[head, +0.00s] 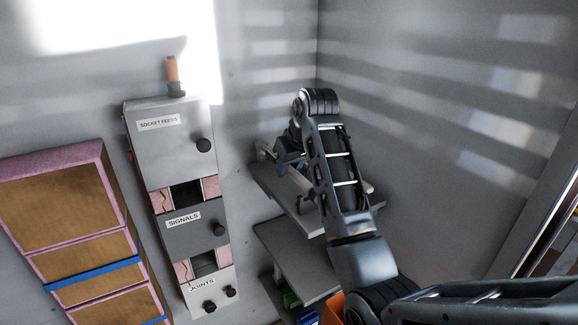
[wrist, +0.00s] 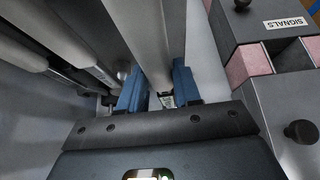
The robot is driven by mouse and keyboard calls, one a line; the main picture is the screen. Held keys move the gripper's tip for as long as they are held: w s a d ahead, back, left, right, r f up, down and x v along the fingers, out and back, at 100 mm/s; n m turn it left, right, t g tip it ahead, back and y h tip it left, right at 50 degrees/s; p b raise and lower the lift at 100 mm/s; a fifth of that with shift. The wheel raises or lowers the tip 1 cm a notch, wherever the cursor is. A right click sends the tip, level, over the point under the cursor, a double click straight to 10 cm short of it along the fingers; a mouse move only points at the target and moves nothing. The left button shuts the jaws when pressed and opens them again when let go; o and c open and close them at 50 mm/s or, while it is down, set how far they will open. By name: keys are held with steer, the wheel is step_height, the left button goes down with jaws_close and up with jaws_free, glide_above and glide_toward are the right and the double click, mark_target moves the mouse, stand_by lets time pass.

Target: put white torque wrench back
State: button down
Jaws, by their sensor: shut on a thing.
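In the wrist view, the blue fingers of my gripper (wrist: 158,92) are shut on a pale grey-white bar, which I take to be the white torque wrench (wrist: 155,35). The bar runs up and out of the top of the picture. In the head view, my gripper (head: 285,160) is mostly hidden behind my arm, over the upper grey shelf (head: 308,222) near the wall corner. A short pale length shows beside it there. Whether the wrench touches the shelf or a holder cannot be told.
Long grey and dark bars (wrist: 75,30) lie close left of the fingers in the wrist view. A cabinet labelled SIGNALS (head: 190,228) stands left of the shelves, with protruding black knobs. A lower shelf (head: 298,262) sits beneath. Brown panels with pink edges (head: 55,205) stand far left.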

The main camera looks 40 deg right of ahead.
steer(key=shift+f, duration=1)
steer(key=shift+c, duration=1.1)
jaws_free()
steer(key=shift+p+v, duration=0.9)
steer(key=shift+v, duration=2.1)
